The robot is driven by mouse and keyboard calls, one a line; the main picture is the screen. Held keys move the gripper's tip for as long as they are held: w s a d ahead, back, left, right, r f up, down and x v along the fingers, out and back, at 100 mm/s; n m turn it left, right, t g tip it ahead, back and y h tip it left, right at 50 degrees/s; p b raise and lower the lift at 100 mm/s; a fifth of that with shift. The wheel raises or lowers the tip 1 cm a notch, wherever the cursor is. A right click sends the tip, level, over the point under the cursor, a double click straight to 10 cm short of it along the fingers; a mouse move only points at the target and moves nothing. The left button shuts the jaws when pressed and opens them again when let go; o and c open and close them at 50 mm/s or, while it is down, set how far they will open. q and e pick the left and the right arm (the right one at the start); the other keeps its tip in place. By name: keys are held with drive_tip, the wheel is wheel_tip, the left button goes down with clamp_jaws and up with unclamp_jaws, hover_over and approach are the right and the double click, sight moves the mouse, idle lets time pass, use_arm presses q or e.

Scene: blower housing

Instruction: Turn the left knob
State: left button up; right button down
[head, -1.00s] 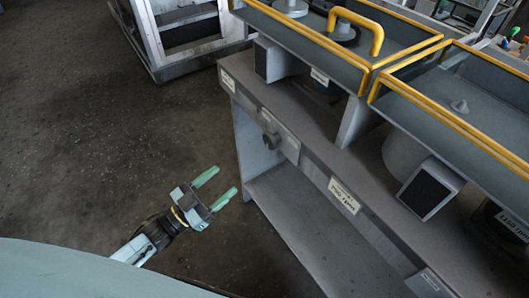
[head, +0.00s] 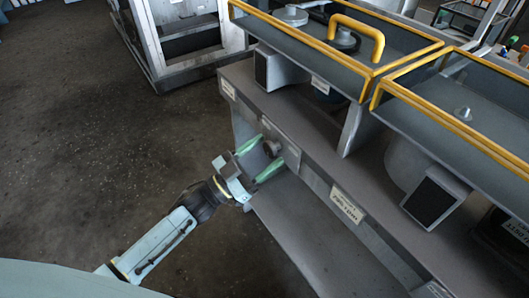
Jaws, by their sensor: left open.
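The left knob (head: 271,147) is a small dark round knob on a grey plate on the front of the grey bench (head: 318,172). My left gripper (head: 262,158) has green fingers and is open. Its fingertips point at the bench front, one on the upper left of the knob and one on the lower right. The knob shows between the fingertips; I cannot tell whether they touch it. My right gripper is not in view.
Two yellow-rimmed trays (head: 440,92) stand on top of the bench, one with a yellow handle (head: 378,36). Labels are on the bench front. A grey metal frame (head: 170,62) stands at the back left. The floor (head: 90,140) at the left is clear.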

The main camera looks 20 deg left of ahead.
use_arm(q)
drive_tip(key=shift+w+d+r, duration=0.1)
drive_tip(key=shift+w+d, duration=0.05)
drive_tip(key=shift+w, duration=0.05)
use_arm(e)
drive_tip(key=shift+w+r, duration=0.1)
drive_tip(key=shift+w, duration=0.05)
use_arm(q)
drive_tip(key=c, duration=1)
drive_tip(key=shift+o, duration=0.2)
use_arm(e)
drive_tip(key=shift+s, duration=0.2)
use_arm(q)
drive_tip(key=shift+m, duration=0.4)
drive_tip(key=m+g+h, duration=0.1)
drive_tip(key=m, duration=0.2)
drive_tip(key=m+g, duration=0.1)
drive_tip(key=m, duration=0.1)
drive_tip(key=shift+m+g+h, duration=0.3)
drive_tip(key=shift+m+h, duration=0.1)
drive_tip(key=shift+m+g+h+p, duration=0.4)
drive_tip(key=shift+m+g, duration=0.6)
drive_tip(key=shift+m, duration=0.9)
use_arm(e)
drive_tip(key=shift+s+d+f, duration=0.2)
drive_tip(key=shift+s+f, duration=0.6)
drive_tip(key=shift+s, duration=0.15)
